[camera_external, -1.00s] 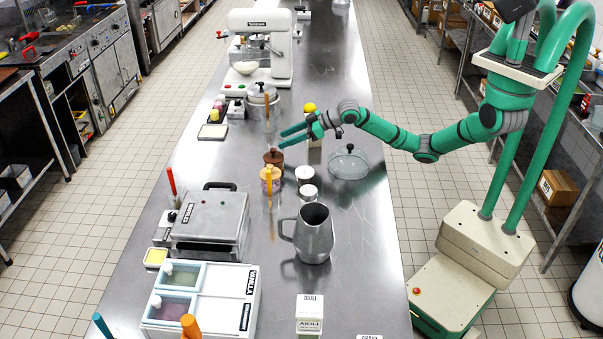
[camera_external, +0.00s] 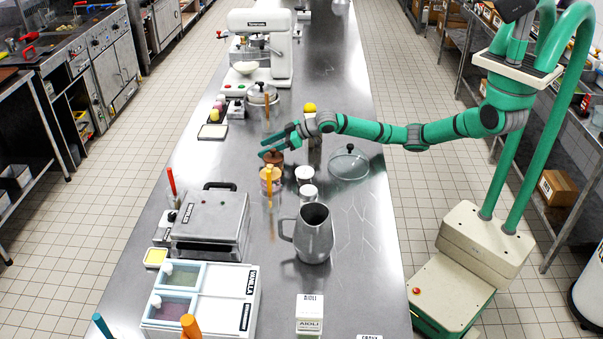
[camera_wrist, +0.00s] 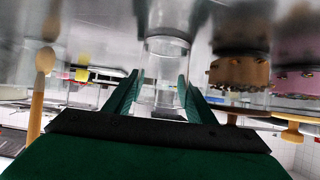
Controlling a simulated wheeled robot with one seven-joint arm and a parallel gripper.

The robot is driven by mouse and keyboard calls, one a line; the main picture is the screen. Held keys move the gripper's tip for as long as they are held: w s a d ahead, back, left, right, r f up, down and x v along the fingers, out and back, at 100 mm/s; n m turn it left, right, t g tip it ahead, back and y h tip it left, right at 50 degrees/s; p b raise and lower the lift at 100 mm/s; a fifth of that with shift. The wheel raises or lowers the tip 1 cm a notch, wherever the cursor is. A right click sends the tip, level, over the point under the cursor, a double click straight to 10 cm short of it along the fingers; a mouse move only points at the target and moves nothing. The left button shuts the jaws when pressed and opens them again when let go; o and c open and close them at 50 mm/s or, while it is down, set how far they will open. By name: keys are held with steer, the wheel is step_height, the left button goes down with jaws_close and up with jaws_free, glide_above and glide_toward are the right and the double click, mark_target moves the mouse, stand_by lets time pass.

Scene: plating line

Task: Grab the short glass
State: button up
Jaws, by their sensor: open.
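A clear short glass (camera_wrist: 166,62) shows in the wrist view, between the two fingers of my gripper (camera_wrist: 159,86). The fingers are open, one on each side of the glass, and I see no grip on it. I cannot tell how far the glass reaches into the jaws. In the outside view my gripper (camera_external: 264,148) is low over the counter, by the brown-lidded jar. The glass cannot be made out there; my gripper seems to hide it.
A brown-topped jar (camera_wrist: 240,74) and a pink one (camera_wrist: 298,82) stand right in the wrist view, a wooden spoon (camera_wrist: 44,75) left. A glass lid (camera_external: 349,167), white-topped jars (camera_external: 304,174) and a metal pitcher (camera_external: 314,240) stand nearby on the steel counter (camera_external: 365,230).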

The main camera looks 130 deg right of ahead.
steer(key=c, duration=0.8)
steer(key=shift+o, duration=0.2)
steer(key=shift+r, duration=0.1)
